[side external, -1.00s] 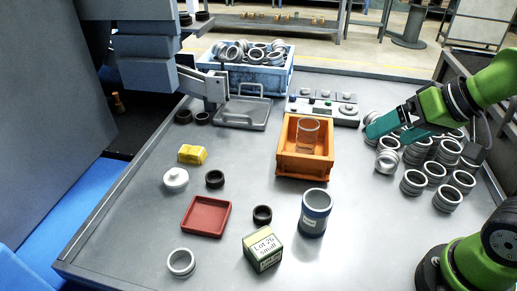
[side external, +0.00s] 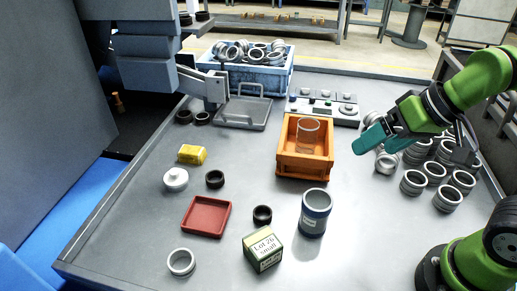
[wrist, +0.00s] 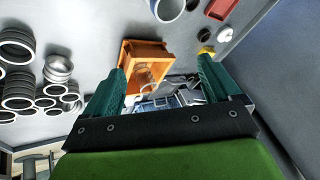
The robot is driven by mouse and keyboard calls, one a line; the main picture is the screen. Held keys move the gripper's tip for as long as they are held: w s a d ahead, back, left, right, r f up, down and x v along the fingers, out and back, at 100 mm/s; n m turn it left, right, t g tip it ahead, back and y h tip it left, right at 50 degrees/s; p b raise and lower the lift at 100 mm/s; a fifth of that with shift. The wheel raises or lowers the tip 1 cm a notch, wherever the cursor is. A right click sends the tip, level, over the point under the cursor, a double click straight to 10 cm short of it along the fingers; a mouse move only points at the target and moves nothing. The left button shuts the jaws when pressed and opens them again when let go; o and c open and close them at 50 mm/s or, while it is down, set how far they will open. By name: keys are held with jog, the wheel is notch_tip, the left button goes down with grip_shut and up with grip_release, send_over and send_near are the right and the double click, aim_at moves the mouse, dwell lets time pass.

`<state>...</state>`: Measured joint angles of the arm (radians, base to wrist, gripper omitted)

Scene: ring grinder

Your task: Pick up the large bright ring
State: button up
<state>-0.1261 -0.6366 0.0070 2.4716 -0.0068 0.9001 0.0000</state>
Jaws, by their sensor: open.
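A single bright metal ring (side external: 181,262) lies flat near the front left of the table, apart from other things. More bright rings (side external: 435,172) stand in stacks and singly at the right; they also show at the left of the wrist view (wrist: 45,88). Sizes are hard to compare. My gripper (side external: 365,134) is open and empty above the table, between the orange bin and the stacked rings. In the wrist view its teal fingers (wrist: 162,66) stand apart with the orange bin behind them. The single front ring is not visible in the wrist view.
An orange bin (side external: 304,168) holding a clear beaker stands mid-table. A blue jar (side external: 314,222), green box (side external: 262,254), red tray (side external: 206,231), yellow piece (side external: 192,154) and black rings (side external: 262,214) are scattered leftward. A blue crate (side external: 262,80) of rings stands behind.

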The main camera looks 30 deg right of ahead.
jog(key=w+a+f+n+g, duration=0.1)
jog(key=w+a+f+n, duration=0.15)
jog(key=a, duration=0.55)
jog(key=w+a+f+n+g, duration=0.1)
jog(key=w+a+n+g, duration=0.15)
jog(key=a, duration=0.55)
jog(key=n+t, duration=0.2)
jog(key=n, duration=0.1)
send_over(181, 264)
jog(key=s+d, duration=0.2)
jog(key=s, duration=0.1)
notch_tip(181, 264, down, 14)
jog(key=shift+w+a+r, duration=0.1)
jog(key=shift+w, duration=0.05)
jog(key=x, duration=0.5)
jog(key=shift+s+f, duration=0.25)
jog(key=shift+s, duration=0.05)
jog(key=c, duration=1.3)
